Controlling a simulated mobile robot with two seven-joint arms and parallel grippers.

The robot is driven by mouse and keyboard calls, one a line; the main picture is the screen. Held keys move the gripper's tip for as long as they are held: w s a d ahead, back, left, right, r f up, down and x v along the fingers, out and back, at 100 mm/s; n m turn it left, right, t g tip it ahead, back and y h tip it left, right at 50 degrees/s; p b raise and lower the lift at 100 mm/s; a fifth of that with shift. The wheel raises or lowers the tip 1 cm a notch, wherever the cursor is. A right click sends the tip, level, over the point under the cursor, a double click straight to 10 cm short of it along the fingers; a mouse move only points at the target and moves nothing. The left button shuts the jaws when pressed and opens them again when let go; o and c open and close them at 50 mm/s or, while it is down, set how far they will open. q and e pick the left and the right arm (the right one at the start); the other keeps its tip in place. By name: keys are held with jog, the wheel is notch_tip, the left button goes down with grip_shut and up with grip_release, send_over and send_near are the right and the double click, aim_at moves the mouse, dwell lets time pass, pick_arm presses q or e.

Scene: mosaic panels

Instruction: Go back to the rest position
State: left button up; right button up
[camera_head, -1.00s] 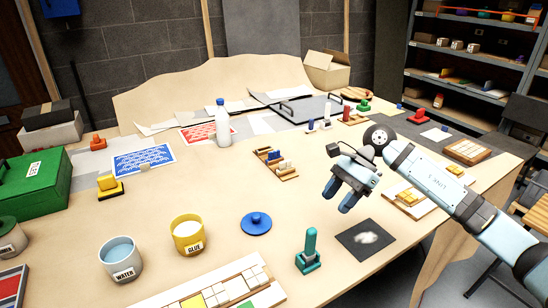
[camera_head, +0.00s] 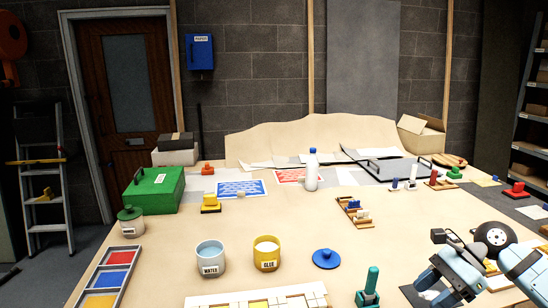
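My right gripper (camera_head: 434,290) is at the lower right of the head view, over the right part of the workbench (camera_head: 190,255). Its two blue fingers point down and left and stand apart, with nothing visible between them. The bottom edge of the view is close to the fingertips. A dark square pad (camera_head: 412,297) lies partly hidden beneath the gripper. My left gripper is not in view.
The water pot (camera_head: 210,258), glue pot (camera_head: 267,253) and mosaic panel (camera_head: 235,300) are further left. The bench's middle is largely clear.

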jog(key=s+a+f+m+t+y+p, duration=0.1)
jog(key=a+m+t+y+p, duration=0.25)
jog(key=a+m+t, duration=0.6)
jog(key=s+a+f+m+t+y+p, duration=0.15)
jog(key=a+m+t+y, duration=0.25)
jog(key=m, duration=1)
pick_arm(q)
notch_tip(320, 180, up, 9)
jog(key=p, duration=0.4)
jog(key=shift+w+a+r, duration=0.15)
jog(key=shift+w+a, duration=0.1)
pick_arm(e)
jog(key=s+a+f+m+g+h, duration=0.1)
jog(key=s+f+m+h, duration=0.6)
jog(key=m, duration=0.7)
jog(key=s+a+f+m+g+h, duration=0.1)
jog(key=s+a+f+m+h, duration=0.1)
jog(key=s+f+m+h, duration=0.5)
notch_tip(320, 180, down, 4)
jog(key=s+m, duration=0.1)
jog(key=m, duration=0.5)
jog(key=shift+s+m, duration=0.2)
jog(key=shift+m, duration=0.15)
